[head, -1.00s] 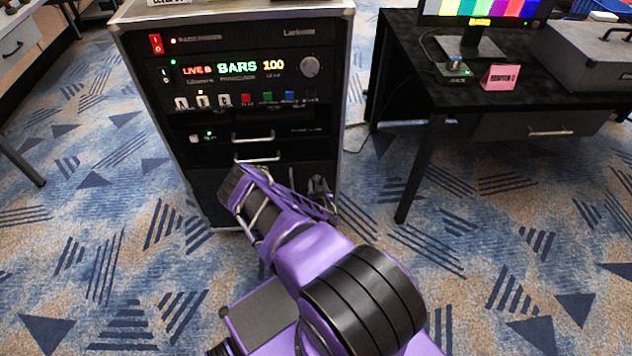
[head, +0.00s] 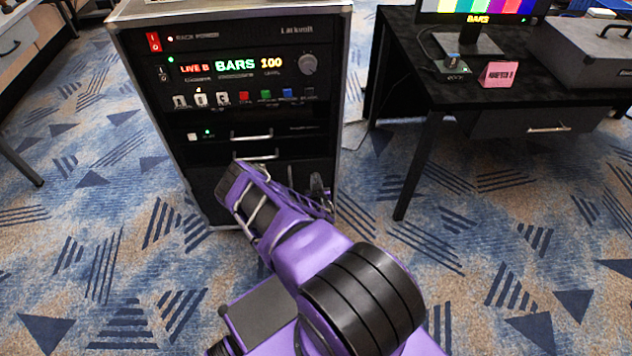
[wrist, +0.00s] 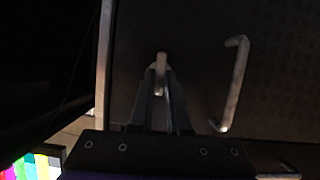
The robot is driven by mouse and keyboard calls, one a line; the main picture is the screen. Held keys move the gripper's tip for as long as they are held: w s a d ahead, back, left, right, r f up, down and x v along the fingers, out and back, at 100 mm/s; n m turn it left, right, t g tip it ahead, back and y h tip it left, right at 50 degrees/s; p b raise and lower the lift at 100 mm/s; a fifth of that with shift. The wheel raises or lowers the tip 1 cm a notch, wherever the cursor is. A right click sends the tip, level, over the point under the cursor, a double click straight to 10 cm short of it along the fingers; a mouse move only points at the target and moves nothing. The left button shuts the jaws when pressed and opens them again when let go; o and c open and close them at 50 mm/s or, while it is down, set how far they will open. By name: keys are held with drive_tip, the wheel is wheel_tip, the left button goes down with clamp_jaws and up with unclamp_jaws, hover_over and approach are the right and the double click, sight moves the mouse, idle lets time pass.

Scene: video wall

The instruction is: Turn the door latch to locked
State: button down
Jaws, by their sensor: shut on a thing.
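The door latch (wrist: 161,58) is a small pale lever on the dark lower door (wrist: 195,40) of the rack, seen in the wrist view. My gripper (wrist: 161,78) has its two fingers closed together around the near end of the latch. A pale bar handle (wrist: 236,85) is on the door to the right of the latch in the wrist view, apart from my fingers. In the head view my gripper (head: 318,187) shows only in part at the lower right of the rack. My arm hides much of the door, and the latch cannot be made out there.
The rack (head: 345,60) stands in front of me, with lit controls and two drawer handles above the door. A black desk (head: 440,95) with a colour-bar monitor (head: 478,12) and a grey case (head: 590,50) is to the right.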

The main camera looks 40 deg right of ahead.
drive_tip(key=shift+w+a+f+n+g+h, duration=0.1)
drive_tip(key=shift+a+f+n+g+h, duration=0.1)
drive_tip(key=shift+n+h, duration=1.35)
drive_tip(key=shift+w+a+f+n+g+h, duration=0.15)
drive_tip(key=shift+n+h, duration=0.5)
drive_tip(key=shift+n, duration=1.65)
drive_tip(key=shift+a+f+n+g+h, duration=0.1)
drive_tip(key=shift+f+n+g+h, duration=0.15)
drive_tip(key=shift+n+h, duration=1.3)
drive_tip(key=shift+n+y, duration=0.45)
drive_tip(key=shift+n, duration=0.15)
drive_tip(key=c, duration=0.9)
unclamp_jaws()
